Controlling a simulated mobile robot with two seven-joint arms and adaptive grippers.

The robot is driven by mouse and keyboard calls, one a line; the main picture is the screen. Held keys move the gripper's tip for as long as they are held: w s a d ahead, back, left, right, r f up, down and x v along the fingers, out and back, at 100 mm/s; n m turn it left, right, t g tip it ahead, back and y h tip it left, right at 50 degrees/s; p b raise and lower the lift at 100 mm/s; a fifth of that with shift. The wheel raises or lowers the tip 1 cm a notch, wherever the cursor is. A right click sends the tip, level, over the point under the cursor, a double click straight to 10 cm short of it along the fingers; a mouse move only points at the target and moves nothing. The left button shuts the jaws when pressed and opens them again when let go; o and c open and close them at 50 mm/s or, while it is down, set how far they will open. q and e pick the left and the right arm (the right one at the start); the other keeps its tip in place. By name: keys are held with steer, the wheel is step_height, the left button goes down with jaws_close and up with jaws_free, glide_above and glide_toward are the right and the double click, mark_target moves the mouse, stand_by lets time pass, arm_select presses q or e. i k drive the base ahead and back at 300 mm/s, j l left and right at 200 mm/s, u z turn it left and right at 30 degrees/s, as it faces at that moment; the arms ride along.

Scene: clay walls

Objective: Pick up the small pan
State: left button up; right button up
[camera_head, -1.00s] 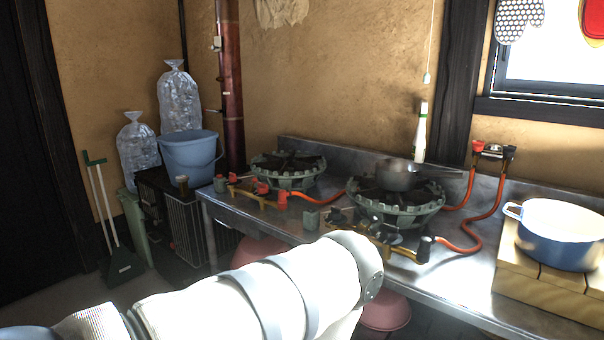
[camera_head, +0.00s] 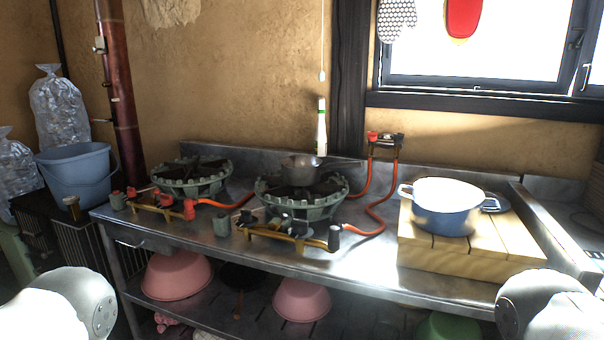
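White rounded parts of my arms show at the bottom left and bottom right corners, both well short of the pan. Neither gripper's fingers are in the picture.
A blue pot (camera_head: 446,208) sits on a wooden slatted stand (camera_head: 470,245) at the right of the steel counter (camera_head: 345,258). A second burner (camera_head: 191,178) stands left. Orange gas hoses (camera_head: 378,208) run behind. Pink bowls (camera_head: 177,277) sit on the lower shelf. A blue bucket (camera_head: 76,172) stands left.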

mark_target(304, 172)
steer(key=i+j+z, duration=0.2)
steer(key=j, duration=0.25)
steer(key=i+j+z, duration=0.25)
steer(key=j, duration=0.25)
steer(key=i+j+z, duration=0.2)
steer(key=j, duration=0.3)
steer(key=j+z, duration=0.2)
steer(key=j, duration=0.35)
steer(key=i+j+z, duration=0.2)
steer(key=j, duration=0.35)
steer(key=k, duration=0.1)
